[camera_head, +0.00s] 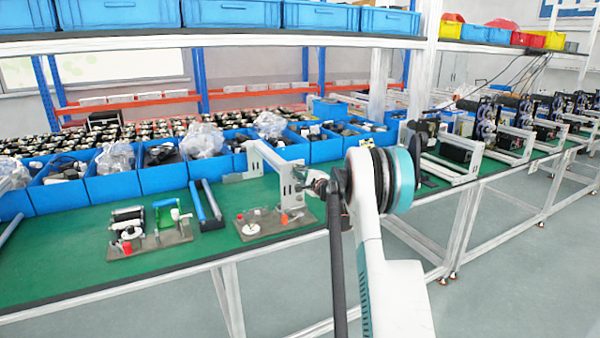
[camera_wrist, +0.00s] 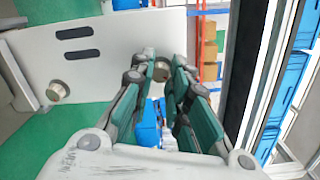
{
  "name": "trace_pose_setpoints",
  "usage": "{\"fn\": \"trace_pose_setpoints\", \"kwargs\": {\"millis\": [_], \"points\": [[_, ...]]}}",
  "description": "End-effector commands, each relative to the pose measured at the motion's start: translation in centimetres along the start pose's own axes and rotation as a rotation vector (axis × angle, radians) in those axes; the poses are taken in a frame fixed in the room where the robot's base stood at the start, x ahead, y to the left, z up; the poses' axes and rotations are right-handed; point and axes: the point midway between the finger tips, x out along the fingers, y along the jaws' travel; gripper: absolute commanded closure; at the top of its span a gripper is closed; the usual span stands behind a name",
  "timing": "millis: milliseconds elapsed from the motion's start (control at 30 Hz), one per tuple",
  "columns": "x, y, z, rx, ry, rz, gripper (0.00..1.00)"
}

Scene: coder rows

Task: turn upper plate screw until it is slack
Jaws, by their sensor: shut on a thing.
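A second knob (camera_wrist: 57,91) is on the same plate, apart from my fingers. In the head view my gripper (camera_head: 312,184) reaches the white plate (camera_head: 291,187) at the end of the bracket from the right. The fingers hide the held screw there. I cannot tell how tight it is.
The bracket stands on a grey base (camera_head: 272,224) on the green bench (camera_head: 60,262). A second base with rollers and red parts (camera_head: 150,240) stands to the left. Blue bins (camera_head: 164,180) line the back. Other white frames (camera_head: 462,168) stand to the right.

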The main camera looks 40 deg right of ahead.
Motion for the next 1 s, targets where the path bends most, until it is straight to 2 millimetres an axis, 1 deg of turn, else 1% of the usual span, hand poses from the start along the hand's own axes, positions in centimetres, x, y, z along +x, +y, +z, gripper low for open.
{"fn": "trace_pose_setpoints", "kwargs": {"millis": [200,500,733,1000], "points": [[0.01,0.01,0.08,-0.204,-0.001,0.0,1.0],[0.0,0.06,0.08,-0.456,-0.001,0.0,1.0],[0.01,0.09,0.08,-0.589,-0.002,0.0,1.0],[0.01,0.11,0.08,-0.663,-0.002,0.0,1.0]]}}
